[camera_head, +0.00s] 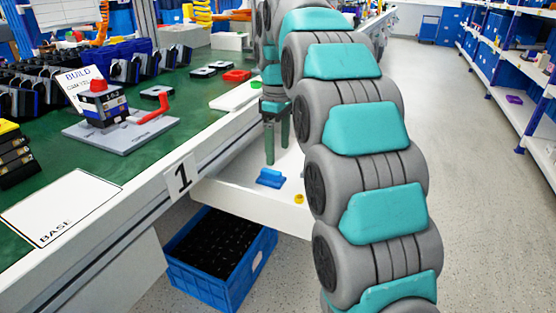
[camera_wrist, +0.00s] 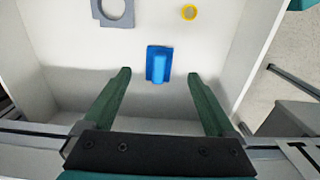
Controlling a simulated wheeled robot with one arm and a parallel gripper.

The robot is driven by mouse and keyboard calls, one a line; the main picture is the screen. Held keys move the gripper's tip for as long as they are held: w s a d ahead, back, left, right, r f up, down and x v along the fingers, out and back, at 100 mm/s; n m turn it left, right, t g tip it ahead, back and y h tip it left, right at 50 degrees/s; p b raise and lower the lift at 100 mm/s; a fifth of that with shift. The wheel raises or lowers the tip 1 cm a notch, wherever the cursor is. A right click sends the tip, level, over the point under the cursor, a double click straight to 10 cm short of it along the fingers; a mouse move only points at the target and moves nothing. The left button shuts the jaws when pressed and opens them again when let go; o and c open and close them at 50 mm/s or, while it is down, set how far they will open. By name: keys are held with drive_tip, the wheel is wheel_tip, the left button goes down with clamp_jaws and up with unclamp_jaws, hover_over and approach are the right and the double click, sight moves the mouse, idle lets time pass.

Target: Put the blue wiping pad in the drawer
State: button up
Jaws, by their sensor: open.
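The blue wiping pad (camera_head: 270,179) lies on the floor of the open white drawer (camera_head: 238,200), under the workbench edge. In the wrist view, the pad (camera_wrist: 158,66) has a flat blue base with a lighter raised grip, and it lies on the bare drawer floor (camera_wrist: 75,65). My gripper (camera_head: 277,155) is over the drawer with its green fingers pointing down. In the wrist view my gripper (camera_wrist: 159,74) is open, with the pad framed between and just beyond the fingertips. Nothing is held, and the fingers appear apart from the pad.
A blue crate (camera_head: 218,258) with black contents stands below. The green workbench (camera_head: 150,140) holds a switch assembly (camera_head: 115,115). The floor at right is clear.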

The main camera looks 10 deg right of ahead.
sight(278, 173)
drive_tip(key=shift+r+p, duration=0.55)
drive_tip(key=shift+r, duration=1.4)
